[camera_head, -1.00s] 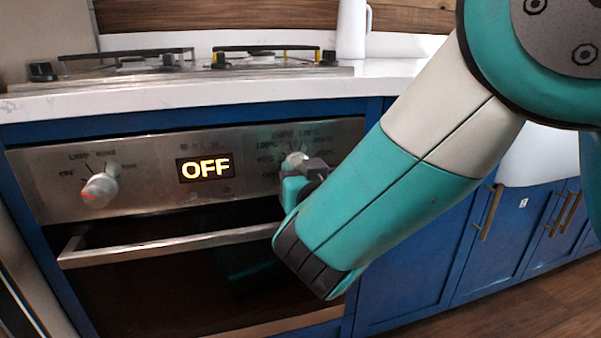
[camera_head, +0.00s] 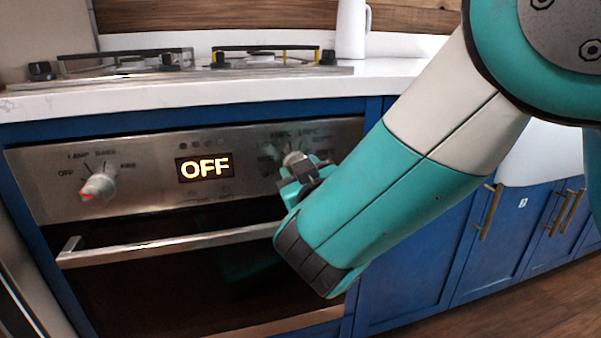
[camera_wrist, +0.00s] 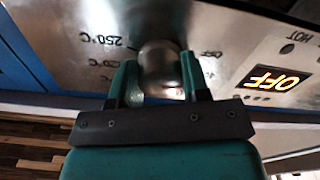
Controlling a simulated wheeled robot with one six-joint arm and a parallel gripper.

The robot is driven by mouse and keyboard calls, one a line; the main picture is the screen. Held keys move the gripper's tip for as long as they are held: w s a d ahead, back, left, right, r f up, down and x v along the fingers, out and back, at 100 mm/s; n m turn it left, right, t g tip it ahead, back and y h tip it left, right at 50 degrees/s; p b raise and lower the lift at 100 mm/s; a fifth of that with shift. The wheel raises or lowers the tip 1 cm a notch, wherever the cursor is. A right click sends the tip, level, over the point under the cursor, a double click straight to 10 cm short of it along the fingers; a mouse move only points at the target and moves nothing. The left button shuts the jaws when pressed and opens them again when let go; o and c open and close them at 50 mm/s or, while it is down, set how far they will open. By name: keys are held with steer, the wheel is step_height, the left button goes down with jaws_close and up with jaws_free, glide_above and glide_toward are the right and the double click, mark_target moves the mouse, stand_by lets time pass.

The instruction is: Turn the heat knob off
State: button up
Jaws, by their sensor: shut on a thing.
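The heat knob (camera_wrist: 160,68) is a round metal knob on the oven's steel panel, with temperature marks such as 250°C beside it in the wrist view. My gripper (camera_wrist: 160,85) has one teal finger on each side of the knob and is shut on it. In the head view my gripper (camera_head: 297,170) is at the right part of the panel, where the knob (camera_head: 293,158) shows only in part behind it. The display (camera_head: 205,167) left of it reads OFF. The knob's exact pointer direction is hidden.
A second knob (camera_head: 99,187) with a red mark sits at the panel's left. The oven handle (camera_head: 170,247) runs below the panel. Above are a white counter (camera_head: 400,72) and a hob (camera_head: 130,65). Blue cabinets (camera_head: 520,235) stand to the right.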

steer(key=shift+n, duration=0.6)
steer(key=o, duration=0.9)
steer(key=b+v, duration=1.1)
steer(key=v, duration=0.6)
steer(key=shift+s+r, duration=0.1)
steer(key=shift+s, duration=0.1)
